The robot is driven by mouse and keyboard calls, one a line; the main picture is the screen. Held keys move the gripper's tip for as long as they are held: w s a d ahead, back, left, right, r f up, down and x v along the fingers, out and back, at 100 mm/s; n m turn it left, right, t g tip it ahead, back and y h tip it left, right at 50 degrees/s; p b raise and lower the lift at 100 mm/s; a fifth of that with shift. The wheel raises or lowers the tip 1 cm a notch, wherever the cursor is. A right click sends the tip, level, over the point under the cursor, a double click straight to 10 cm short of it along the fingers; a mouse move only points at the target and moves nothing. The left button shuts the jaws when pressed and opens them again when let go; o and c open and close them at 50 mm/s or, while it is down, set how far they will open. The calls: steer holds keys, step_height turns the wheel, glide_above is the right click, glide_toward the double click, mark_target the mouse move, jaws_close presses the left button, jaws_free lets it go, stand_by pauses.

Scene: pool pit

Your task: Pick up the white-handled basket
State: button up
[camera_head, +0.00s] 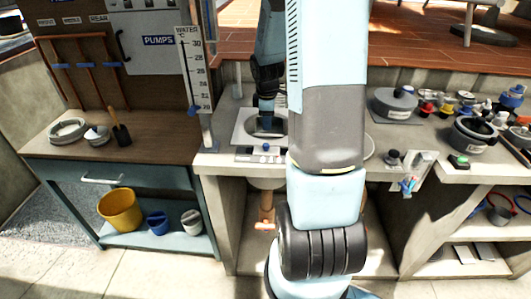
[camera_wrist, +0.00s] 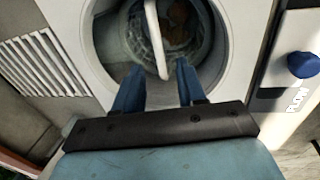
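The white-handled basket (camera_wrist: 182,40) sits inside the round opening of a white housing (camera_wrist: 78,38) in the wrist view. Its pale mesh side and some brownish contents show dimly. Its white handle (camera_wrist: 152,35) runs up the picture as a thin curved bar. My gripper (camera_wrist: 157,78) is open, with one blue finger on each side of the handle's lower end. I cannot tell whether either finger touches it. In the head view my gripper (camera_head: 266,122) points down at the opening in the white plate (camera_head: 242,133); the basket is not clear there.
A blue knob (camera_wrist: 302,65) stands right of the opening in the wrist view. A water gauge (camera_head: 194,70) rises left of my arm. The right counter holds a grey lidded pot (camera_head: 394,103) and several small parts. A yellow bucket (camera_head: 120,210) stands on the left lower shelf.

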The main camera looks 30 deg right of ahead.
mark_target(267, 135)
steer(key=shift+w+d+f, duration=0.2)
steer(key=shift+w+f, duration=0.1)
steer(key=shift+f, duration=1.2)
steer(key=shift+w+d+f, duration=0.2)
steer(key=shift+w+f, duration=0.15)
steer(key=shift+f, duration=1.1)
steer(key=shift+w+d+f, duration=0.2)
steer(key=shift+w+f, duration=0.1)
steer(key=shift+f, duration=1.2)
jaws_close()
